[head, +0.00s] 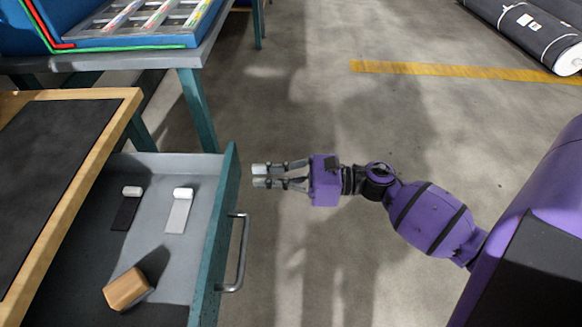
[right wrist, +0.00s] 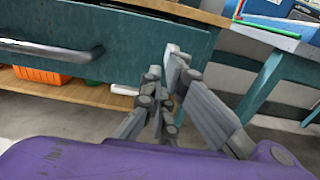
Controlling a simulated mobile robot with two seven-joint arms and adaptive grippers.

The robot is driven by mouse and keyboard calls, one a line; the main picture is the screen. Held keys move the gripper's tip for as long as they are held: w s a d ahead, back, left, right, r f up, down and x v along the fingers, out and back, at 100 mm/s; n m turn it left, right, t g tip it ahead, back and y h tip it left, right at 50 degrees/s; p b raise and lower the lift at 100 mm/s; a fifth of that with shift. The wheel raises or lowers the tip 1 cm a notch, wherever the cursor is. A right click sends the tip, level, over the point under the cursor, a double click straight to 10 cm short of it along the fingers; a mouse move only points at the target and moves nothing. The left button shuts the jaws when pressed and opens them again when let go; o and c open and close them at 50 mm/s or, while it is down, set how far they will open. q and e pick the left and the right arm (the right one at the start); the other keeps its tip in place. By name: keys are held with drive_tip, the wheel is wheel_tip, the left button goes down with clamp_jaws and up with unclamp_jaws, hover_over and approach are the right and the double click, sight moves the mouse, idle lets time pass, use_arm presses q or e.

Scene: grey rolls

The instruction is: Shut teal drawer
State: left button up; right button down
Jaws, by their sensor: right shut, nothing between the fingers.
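The teal drawer (head: 222,235) stands pulled out from under the wood-framed bench top in the head view. Its metal bar handle (head: 240,255) is on its right-facing front. Inside lie a wooden block (head: 128,289) and two small white-ended pieces, one dark strip (head: 127,211) and one light strip (head: 179,213). My right gripper (head: 260,176) is shut and empty, to the right of the drawer front near its far end, beyond the handle. In the right wrist view the drawer front (right wrist: 145,48) and handle (right wrist: 50,52) show beyond the fingers (right wrist: 172,75). My left gripper is not in view.
A wood-edged bench top (head: 70,195) with a dark mat is above the drawer. A grey table (head: 120,58) with a blue tray (head: 190,38) stands at the back left. A dark roll (head: 530,32) lies at the top right. The floor right of the drawer is clear.

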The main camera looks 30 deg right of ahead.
sight(235, 179)
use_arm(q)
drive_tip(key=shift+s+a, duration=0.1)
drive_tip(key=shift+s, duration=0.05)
use_arm(e)
drive_tip(key=shift+x, duration=1.75)
drive_tip(key=shift+w, duration=0.1)
